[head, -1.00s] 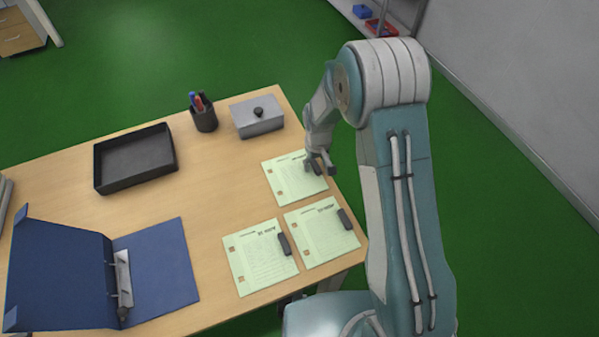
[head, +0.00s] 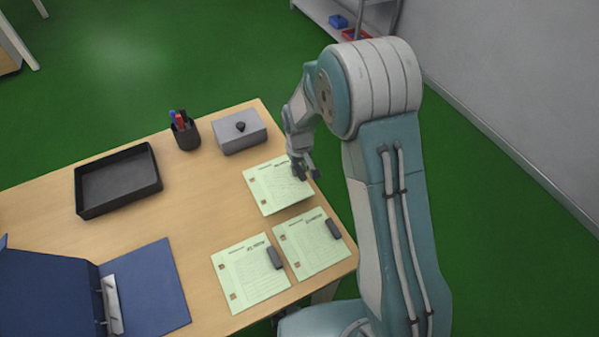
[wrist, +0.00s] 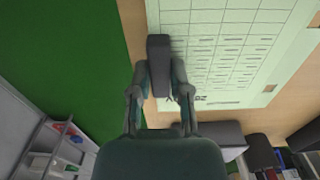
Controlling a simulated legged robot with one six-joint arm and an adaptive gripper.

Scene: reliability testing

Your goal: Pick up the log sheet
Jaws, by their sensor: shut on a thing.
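Three pale green log sheets with printed tables lie at the right side of the desk. My gripper (head: 303,172) is at the right edge of the farthest log sheet (head: 270,186). In the wrist view, my gripper (wrist: 160,75) is shut on the dark block (wrist: 158,50) at the edge of this log sheet (wrist: 225,45). The sheet's right side looks slightly raised from the desk. The near left sheet (head: 245,280) and near right sheet (head: 305,245) lie flat, each with a dark block at its right edge.
A blue binder (head: 150,290) lies open on the desk (head: 200,210) at the front left. A black tray (head: 118,180), a pen cup (head: 186,134) and a grey lidded box (head: 240,132) stand along the back. A wall is at the right, with a shelf behind.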

